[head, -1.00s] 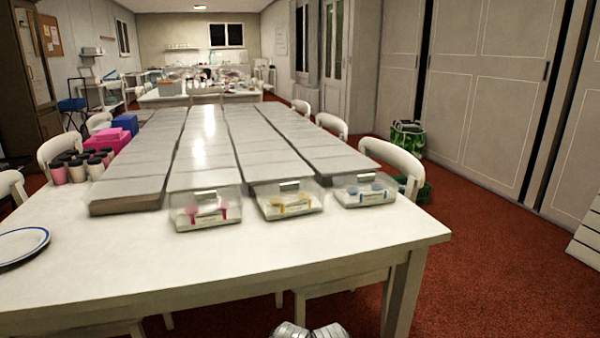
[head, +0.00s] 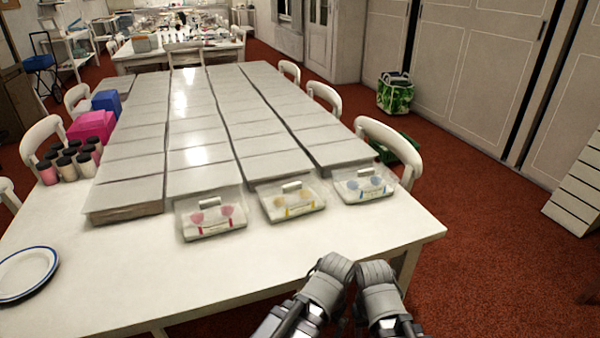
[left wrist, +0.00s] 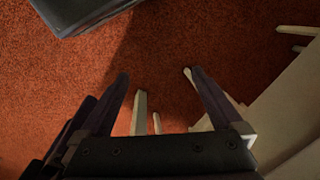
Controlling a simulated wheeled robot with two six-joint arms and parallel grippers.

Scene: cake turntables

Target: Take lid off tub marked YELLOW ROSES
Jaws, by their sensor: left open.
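Three clear lidded tubs stand in a row at the near ends of the grey slabs on the white table. The left tub (head: 212,216) shows pink-red items, the middle tub (head: 291,203) yellow ones with a yellow band, and the right tub (head: 363,186) blue ones. Each lid has a pale handle on top and looks closed. Their labels are too small to read. My left gripper (left wrist: 157,75) is open and empty above the red floor in the left wrist view. In the head view, parts of both my arms show at the table's front edge, apart from the tubs; my right gripper's fingers do not show.
The white table (head: 130,270) is clear in front of the tubs. A blue-rimmed plate (head: 27,272) lies at left. Several lidded cups (head: 75,160) and a pink box (head: 92,126) stand along the left side. A chair (head: 392,140) stands close to the right edge.

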